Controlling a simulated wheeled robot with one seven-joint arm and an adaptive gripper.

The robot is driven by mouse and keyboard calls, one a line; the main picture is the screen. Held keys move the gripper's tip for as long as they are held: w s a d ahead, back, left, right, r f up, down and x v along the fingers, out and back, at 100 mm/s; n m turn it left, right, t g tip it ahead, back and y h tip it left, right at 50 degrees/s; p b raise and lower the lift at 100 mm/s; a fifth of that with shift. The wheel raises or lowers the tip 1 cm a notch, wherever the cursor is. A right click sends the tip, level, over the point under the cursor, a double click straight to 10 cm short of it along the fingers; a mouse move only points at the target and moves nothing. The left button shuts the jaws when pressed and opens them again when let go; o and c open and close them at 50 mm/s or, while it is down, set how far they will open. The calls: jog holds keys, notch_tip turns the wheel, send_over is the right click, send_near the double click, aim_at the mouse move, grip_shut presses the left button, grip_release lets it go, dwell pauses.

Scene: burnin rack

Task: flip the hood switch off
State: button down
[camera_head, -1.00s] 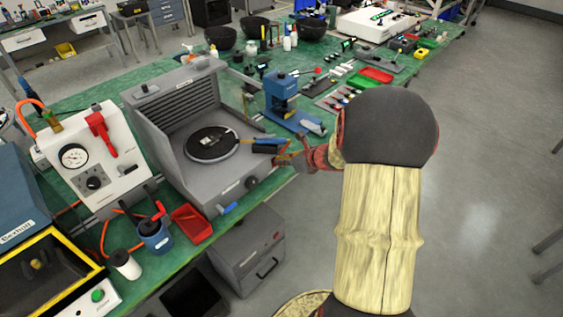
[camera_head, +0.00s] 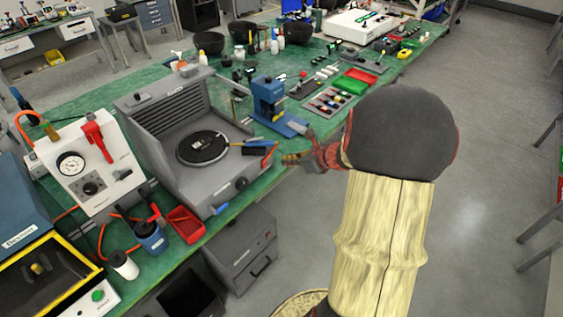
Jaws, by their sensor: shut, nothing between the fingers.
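The grey hood (camera_head: 168,175) stands on the green bench left of centre, with a slatted back and a black round plate (camera_head: 202,148) inside. The gripper is small and partly blurred against the bench edge.
A white gauge panel (camera_head: 88,165) with a red lever stands left of the hood. A blue press (camera_head: 268,98) stands behind my gripper. A red tray (camera_head: 186,223) and blue pot (camera_head: 151,237) are in front of the hood. Open floor (camera_head: 490,150) lies right.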

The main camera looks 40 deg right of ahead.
jog(key=shift+s+r+p, duration=0.3)
jog(key=shift+s+r, duration=0.45)
jog(key=shift+r, duration=0.3)
jog(key=s+a+r+n+g+y, duration=0.1)
jog(key=s+a+n+g, duration=0.3)
jog(key=a+n, duration=0.5)
jog(key=s+a+r+n+g+y, duration=0.1)
jog(key=s+a+n+g, duration=0.2)
jog(key=s+a+n, duration=0.6)
jog(key=s+a+r+n+t+h, duration=0.1)
jog(key=a+r+n+t+h, duration=0.1)
jog(key=a+r+n, duration=1.1)
jog(key=n+h, duration=0.1)
jog(key=n, duration=0.3)
jog(key=shift+s+a+r, duration=0.15)
jog(key=shift+s+a, duration=0.2)
jog(key=shift+s, duration=0.05)
